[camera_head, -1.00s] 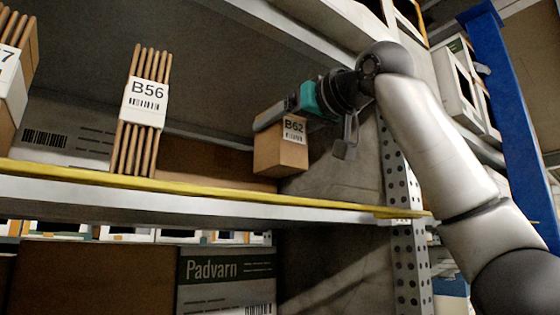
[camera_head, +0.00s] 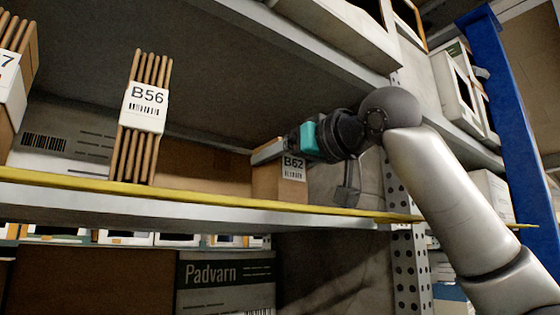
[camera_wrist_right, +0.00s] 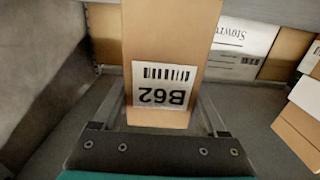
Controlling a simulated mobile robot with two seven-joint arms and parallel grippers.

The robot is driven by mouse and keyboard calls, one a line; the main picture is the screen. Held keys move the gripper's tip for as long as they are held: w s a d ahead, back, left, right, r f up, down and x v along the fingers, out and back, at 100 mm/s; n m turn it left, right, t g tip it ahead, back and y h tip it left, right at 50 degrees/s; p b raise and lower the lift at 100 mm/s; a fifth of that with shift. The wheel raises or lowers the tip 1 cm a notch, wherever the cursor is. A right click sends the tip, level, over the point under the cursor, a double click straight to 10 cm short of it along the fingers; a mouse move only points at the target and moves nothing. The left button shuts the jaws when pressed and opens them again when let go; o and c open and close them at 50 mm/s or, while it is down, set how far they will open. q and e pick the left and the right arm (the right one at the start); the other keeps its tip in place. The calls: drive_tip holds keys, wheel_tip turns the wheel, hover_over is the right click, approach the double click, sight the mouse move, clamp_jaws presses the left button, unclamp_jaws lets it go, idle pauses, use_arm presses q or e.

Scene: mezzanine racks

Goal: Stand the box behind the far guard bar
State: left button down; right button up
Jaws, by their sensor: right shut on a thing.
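The cardboard box with the B62 label (camera_head: 280,181) is upright on or just above the shelf, behind the yellow guard bar (camera_head: 200,194), which hides its base. I cannot tell whether it touches the shelf. My right gripper (camera_head: 268,152) is shut on the box near its top. In the right wrist view the box (camera_wrist_right: 170,40) sits between the two fingers, with its label upside down. My left gripper is not in view.
A bundle of brown sticks labelled B56 (camera_head: 143,115) stands to the left on the same shelf. A perforated upright (camera_head: 402,265) and a blue post (camera_head: 510,120) stand to the right. A Padvarn carton (camera_head: 226,285) is on the level below.

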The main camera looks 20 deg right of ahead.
drive_tip(key=shift+f, duration=0.1)
drive_tip(key=o, duration=1.2)
drive_tip(key=shift+c, duration=0.2)
drive_tip(key=o, duration=0.3)
drive_tip(key=shift+r, duration=0.2)
drive_tip(key=shift+b+v, duration=2.25)
drive_tip(key=shift+v, duration=3.8)
